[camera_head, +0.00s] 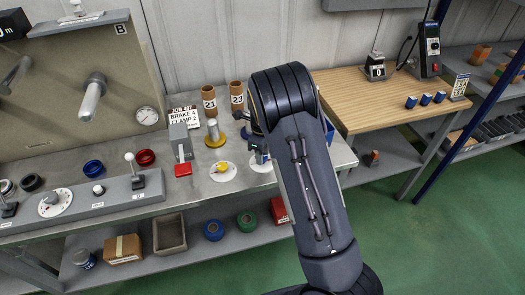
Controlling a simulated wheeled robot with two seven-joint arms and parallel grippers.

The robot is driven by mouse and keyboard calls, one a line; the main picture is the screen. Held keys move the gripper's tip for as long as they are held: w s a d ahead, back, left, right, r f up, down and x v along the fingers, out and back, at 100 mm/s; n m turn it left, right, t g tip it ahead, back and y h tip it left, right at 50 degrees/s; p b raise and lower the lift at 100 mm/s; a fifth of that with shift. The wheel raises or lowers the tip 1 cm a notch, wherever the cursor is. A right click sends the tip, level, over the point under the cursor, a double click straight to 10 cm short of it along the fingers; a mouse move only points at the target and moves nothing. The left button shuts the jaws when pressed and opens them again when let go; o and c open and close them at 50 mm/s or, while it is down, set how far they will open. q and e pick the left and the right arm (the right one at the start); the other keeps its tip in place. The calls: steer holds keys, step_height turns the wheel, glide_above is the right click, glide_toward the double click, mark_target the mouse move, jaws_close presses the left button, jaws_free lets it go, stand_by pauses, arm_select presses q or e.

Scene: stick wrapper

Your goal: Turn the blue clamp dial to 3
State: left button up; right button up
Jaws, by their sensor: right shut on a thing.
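My right arm comes in from the lower right and reaches over the bench. My right gripper (261,157) points down over a white dial plate (262,167) at the bench's right part. It is shut on the blue clamp dial, which is mostly hidden by the gripper and arm. The number the dial points to cannot be read. A yellow dial on a white plate (222,171) lies just left of it. A job card (185,114) behind them reads BRAKE 4 and what looks like CLAMP 2. My left gripper is not in view.
Brown cylinders 21 (209,98) and 23 (237,95) stand behind. A control strip (85,198) runs along the front left. A wooden table (435,95) stands right.

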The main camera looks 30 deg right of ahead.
steer(key=shift+m, duration=0.5)
steer(key=o, duration=1)
steer(key=shift+r, duration=0.1)
step_height(320, 180, up, 7)
steer(key=shift+r, duration=0.3)
